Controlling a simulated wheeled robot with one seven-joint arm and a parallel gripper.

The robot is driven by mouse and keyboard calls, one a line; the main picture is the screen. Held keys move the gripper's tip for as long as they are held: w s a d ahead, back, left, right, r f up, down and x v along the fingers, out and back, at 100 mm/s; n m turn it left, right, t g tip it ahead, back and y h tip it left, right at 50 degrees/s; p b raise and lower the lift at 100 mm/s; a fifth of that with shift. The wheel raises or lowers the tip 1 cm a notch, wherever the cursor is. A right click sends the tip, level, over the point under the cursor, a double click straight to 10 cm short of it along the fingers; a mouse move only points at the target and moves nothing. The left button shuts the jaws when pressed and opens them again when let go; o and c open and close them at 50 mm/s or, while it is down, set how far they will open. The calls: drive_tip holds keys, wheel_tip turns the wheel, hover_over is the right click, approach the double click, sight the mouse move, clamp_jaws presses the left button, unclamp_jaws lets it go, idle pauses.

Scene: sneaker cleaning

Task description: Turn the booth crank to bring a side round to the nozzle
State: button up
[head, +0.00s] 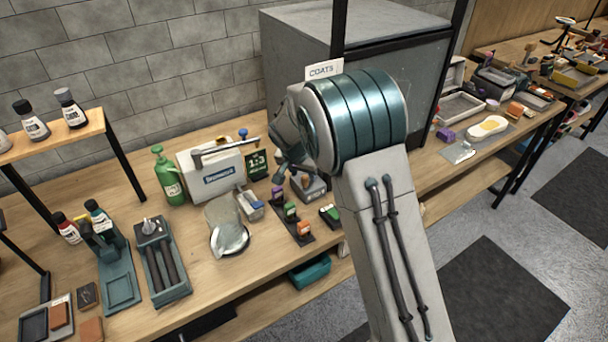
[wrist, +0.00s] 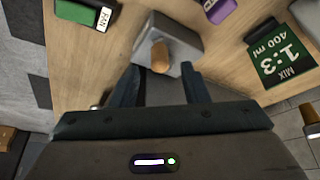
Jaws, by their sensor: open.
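The booth appears to be the large grey box (head: 335,32) with a dark frame at the back, partly hidden by my arm. In the wrist view, a brown rounded knob (wrist: 160,57) stands on a grey block (wrist: 184,47); it may be the crank handle, but I cannot tell for sure. The block also shows in the head view (head: 312,187), beside my wrist. My gripper (wrist: 160,76) is open, its two fingers pointing at the block with the knob between their tips in the picture. I cannot tell whether they touch it. My arm hides most of the gripper in the head view.
A green-black FAN box (wrist: 88,12) and a MIX 1:3 sign (wrist: 280,52) flank the block. A green bottle (head: 168,178), a white box (head: 212,172) and a jug (head: 229,235) crowd the bench to the left. A COATS sign (head: 322,69) is behind my arm.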

sight(304, 177)
drive_tip(key=shift+x, duration=1.8)
drive_tip(key=shift+c, duration=0.2)
clamp_jaws()
drive_tip(key=shift+a, duration=0.15)
